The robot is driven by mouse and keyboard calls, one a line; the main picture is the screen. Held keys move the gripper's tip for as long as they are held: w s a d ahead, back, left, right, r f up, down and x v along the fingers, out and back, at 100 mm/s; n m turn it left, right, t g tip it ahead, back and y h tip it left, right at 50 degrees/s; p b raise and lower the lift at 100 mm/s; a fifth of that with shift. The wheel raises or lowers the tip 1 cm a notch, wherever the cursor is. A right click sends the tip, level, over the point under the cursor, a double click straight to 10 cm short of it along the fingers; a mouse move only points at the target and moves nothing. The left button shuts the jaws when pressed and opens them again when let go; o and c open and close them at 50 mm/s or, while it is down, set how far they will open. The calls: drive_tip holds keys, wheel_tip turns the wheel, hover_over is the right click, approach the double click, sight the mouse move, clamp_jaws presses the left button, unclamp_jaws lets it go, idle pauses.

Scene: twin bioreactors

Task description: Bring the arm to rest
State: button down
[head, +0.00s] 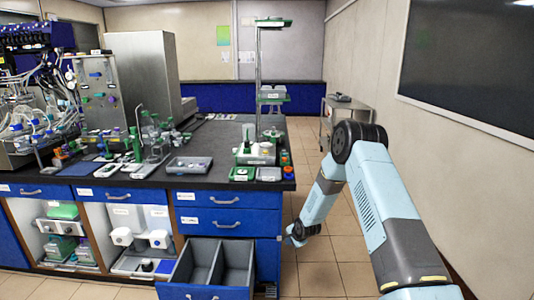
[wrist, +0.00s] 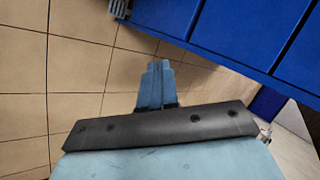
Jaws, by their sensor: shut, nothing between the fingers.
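My arm reaches forward on the right side of the head view, bent at the elbow, with its forearm sloping down to the left. My gripper (head: 297,235) hangs low over the tiled floor, just right of the blue bench. In the wrist view my gripper (wrist: 157,66) is shut, its two blue fingers together with nothing between them. Tiles and the blue bench front show beyond it.
The black-topped bench (head: 225,140) carries bioreactor equipment, trays and bottles. Its lower drawer (head: 205,292) stands open. A grey cart (head: 346,110) stands against the right wall. The aisle floor (head: 320,270) between bench and wall is clear.

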drive_tip(key=s+d+r+n+h, duration=0.1)
drive_tip(key=s+d+r+n, duration=0.1)
drive_tip(key=r, duration=0.9)
drive_tip(key=s+d+r+n+h, duration=0.1)
drive_tip(key=d+r, duration=0.2)
drive_tip(key=r, duration=0.8)
drive_tip(key=s+d+r+n+h, duration=0.1)
drive_tip(key=s+d+r+n, duration=0.1)
drive_tip(key=s+r, duration=0.6)
drive_tip(key=s+d+r+n, duration=0.15)
drive_tip(key=s+r, duration=0.35)
drive_tip(key=r, duration=0.6)
drive_tip(key=s+d+r+n, duration=0.1)
drive_tip(key=s+d+r, duration=0.1)
drive_tip(key=s+r, duration=0.55)
drive_tip(key=s+d+r+n, duration=0.15)
drive_tip(key=s+r, duration=0.25)
drive_tip(key=s, duration=0.6)
drive_tip(key=s+d+r+n, duration=0.1)
drive_tip(key=s+n, duration=0.1)
drive_tip(key=s, duration=1.6)
drive_tip(key=shift+g, duration=0.4)
